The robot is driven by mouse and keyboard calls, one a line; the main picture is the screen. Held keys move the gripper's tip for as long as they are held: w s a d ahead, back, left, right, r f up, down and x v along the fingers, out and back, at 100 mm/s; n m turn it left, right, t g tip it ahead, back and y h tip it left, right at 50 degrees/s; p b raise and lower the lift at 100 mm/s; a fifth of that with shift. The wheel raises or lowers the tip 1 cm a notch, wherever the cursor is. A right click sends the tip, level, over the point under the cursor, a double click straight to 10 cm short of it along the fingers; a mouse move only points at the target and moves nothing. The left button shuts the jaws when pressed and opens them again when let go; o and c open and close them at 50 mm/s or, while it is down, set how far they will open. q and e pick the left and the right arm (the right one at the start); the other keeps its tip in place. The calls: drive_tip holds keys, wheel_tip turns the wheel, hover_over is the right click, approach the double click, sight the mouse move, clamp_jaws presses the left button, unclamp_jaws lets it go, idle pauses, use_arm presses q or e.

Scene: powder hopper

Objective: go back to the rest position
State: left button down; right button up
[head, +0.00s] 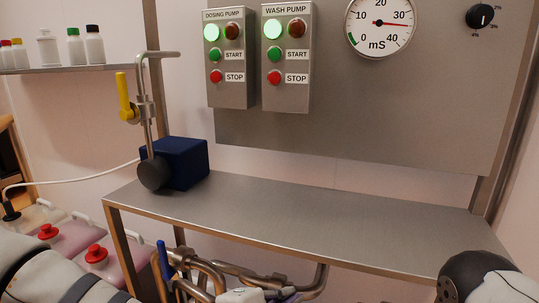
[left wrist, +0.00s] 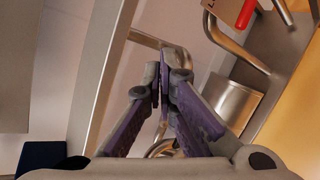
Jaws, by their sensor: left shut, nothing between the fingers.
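My left gripper (left wrist: 162,78) shows in the left wrist view with its purple and grey fingers together and nothing between them. In the head view only a small part of it (head: 286,296) shows at the bottom edge, in front of the steel pipes (head: 205,272) under the bench. It appears apart from the bench. My right gripper is not in view; a dark joint and a pale link of my right arm show at the lower right.
The steel bench (head: 320,210) has a clear top apart from a dark blue box (head: 185,162) at its left end. Pipes with a blue-handled valve (head: 164,262) run below. A yellow-handled valve (head: 127,98) stands at left. Canisters with red caps (head: 95,254) stand lower left.

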use_arm(q)
drive_tip(key=s+a+f+m+g+y, duration=0.1)
drive_tip(key=s+a+f+m+g, duration=0.25)
drive_tip(key=s+f, duration=0.6)
drive_tip(key=s+a+f+m+g+y, duration=0.1)
drive_tip(key=s+a+f+m+g, duration=0.2)
drive_tip(key=s+f, duration=0.6)
drive_tip(key=s+a+f+m+g+y, duration=0.1)
drive_tip(key=s+a+m+g+y, duration=0.2)
drive_tip(key=s+a, duration=0.6)
drive_tip(key=s+a+f+m+g+y+p, duration=0.1)
drive_tip(key=s+a+f+m+g+y, duration=0.1)
drive_tip(key=s+a+m, duration=0.4)
drive_tip(key=s+a+g+y, duration=0.1)
drive_tip(key=s+a, duration=0.2)
drive_tip(key=s, duration=0.1)
drive_tip(key=shift+s+a+f, duration=0.2)
drive_tip(key=shift+s+a, duration=0.05)
drive_tip(key=shift+s, duration=0.05)
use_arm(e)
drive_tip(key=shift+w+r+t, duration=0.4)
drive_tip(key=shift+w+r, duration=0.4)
